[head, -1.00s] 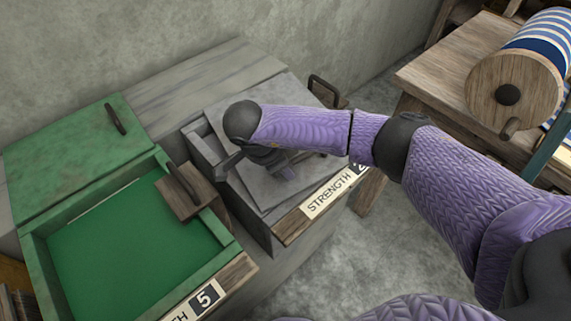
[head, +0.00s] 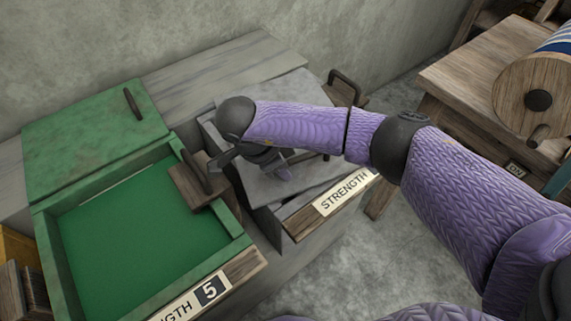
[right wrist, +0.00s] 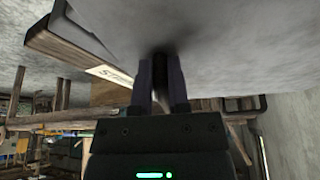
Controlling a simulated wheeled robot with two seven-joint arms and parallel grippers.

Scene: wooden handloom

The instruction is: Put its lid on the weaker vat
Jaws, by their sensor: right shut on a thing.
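The grey vat (head: 262,215) stands right of the green vat, with a "STRENGTH" label (head: 345,194) whose number is hidden by my arm. Its flat grey lid (head: 310,92) lies over most of its top. A strip of the vat's opening shows along the left side. My right gripper (head: 283,166) is above the lid, partly hidden by my wrist. In the right wrist view the fingers (right wrist: 161,80) are shut on the lid's dark handle, against the lid's grey face (right wrist: 225,45). Whether the lid is fully seated cannot be told. My left gripper is not in view.
The green vat (head: 240,268), labelled 5, is open at left, with green inside. Its green lid (head: 90,140) lies behind it. A wooden block with a handle (head: 197,187) sits between the vats. A wooden bench with a striped roller (head: 540,95) stands at right.

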